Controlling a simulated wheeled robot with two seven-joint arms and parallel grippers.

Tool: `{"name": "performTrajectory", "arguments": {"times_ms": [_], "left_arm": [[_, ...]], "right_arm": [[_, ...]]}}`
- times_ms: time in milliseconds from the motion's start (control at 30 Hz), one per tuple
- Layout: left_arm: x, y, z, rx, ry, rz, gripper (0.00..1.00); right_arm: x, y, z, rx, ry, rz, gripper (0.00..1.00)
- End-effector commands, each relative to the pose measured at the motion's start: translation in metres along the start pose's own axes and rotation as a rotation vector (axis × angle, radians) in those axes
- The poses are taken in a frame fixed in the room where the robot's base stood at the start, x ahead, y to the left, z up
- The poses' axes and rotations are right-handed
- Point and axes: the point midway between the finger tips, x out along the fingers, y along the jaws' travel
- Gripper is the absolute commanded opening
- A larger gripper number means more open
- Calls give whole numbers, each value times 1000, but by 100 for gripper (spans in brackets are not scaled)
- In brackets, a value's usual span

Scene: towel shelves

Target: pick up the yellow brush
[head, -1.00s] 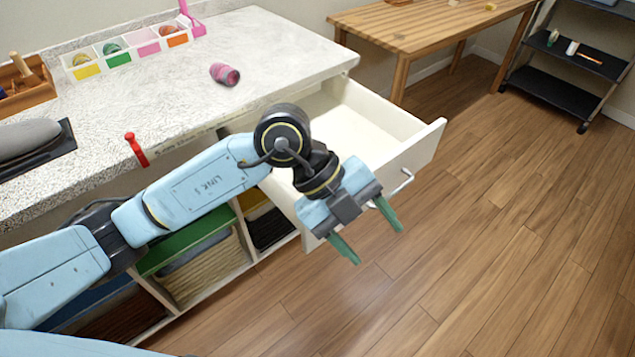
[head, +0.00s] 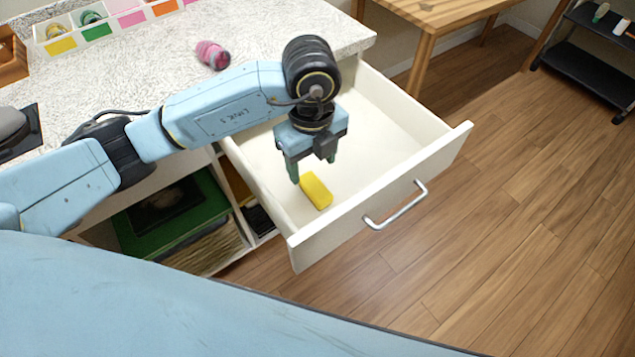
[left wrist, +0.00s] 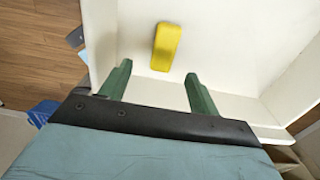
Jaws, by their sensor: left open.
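The yellow brush (head: 316,190) lies in the open white drawer (head: 405,165), close to its front left corner. It also shows in the left wrist view (left wrist: 166,47), just beyond the fingertips and between their lines. My left gripper (head: 314,168) points down over the drawer, a little behind the brush in the head view. Its green fingers (left wrist: 156,72) are apart with nothing between them. The fingers and the brush do not appear to touch. My right gripper is not in view.
The drawer's front panel (head: 445,160) has a metal handle (head: 396,205). A speckled counter (head: 260,35) stands behind, with a pink rolled thing (head: 212,54) and a sectioned tray (head: 62,45). Open wooden floor (head: 500,220) lies to the right.

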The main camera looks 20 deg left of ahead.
Motion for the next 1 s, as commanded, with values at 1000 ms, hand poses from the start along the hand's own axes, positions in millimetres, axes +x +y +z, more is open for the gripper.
{"name": "performTrajectory", "arguments": {"times_ms": [1000], "left_arm": [[96, -9, 4, 2, 1, -2, 62]], "right_arm": [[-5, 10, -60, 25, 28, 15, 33]]}}
